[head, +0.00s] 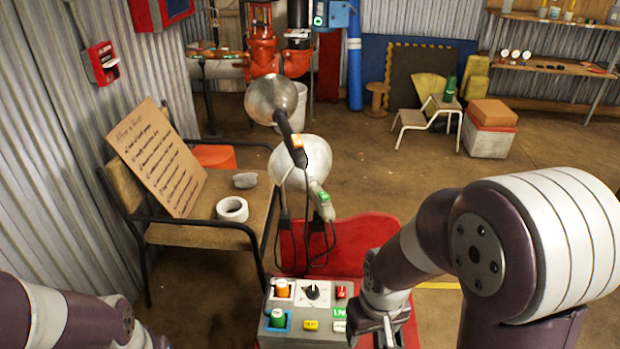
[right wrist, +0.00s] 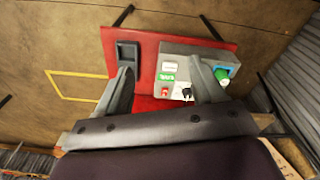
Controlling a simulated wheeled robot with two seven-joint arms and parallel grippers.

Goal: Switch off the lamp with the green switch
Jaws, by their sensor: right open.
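Two lamps with round heads stand in the middle of the head view. The lower lamp has a pale head (head: 318,158) and a green switch (head: 324,199) on its handle. The upper lamp has a grey head (head: 270,97) and an orange switch (head: 297,143). I cannot tell whether either is lit. Below them is a grey control box (head: 292,338) with a green knob, an orange knob and a black rotary knob. My right gripper (head: 376,333) is open beside the box's right side; the right wrist view shows its spread fingers (right wrist: 165,88) over the box and red surface. Only my left arm shows, bottom left.
A bench (head: 198,234) on the left carries a written board (head: 155,158), a tape roll (head: 232,209) and a grey lump. A red panel (head: 345,243) is behind the box. The middle floor is clear.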

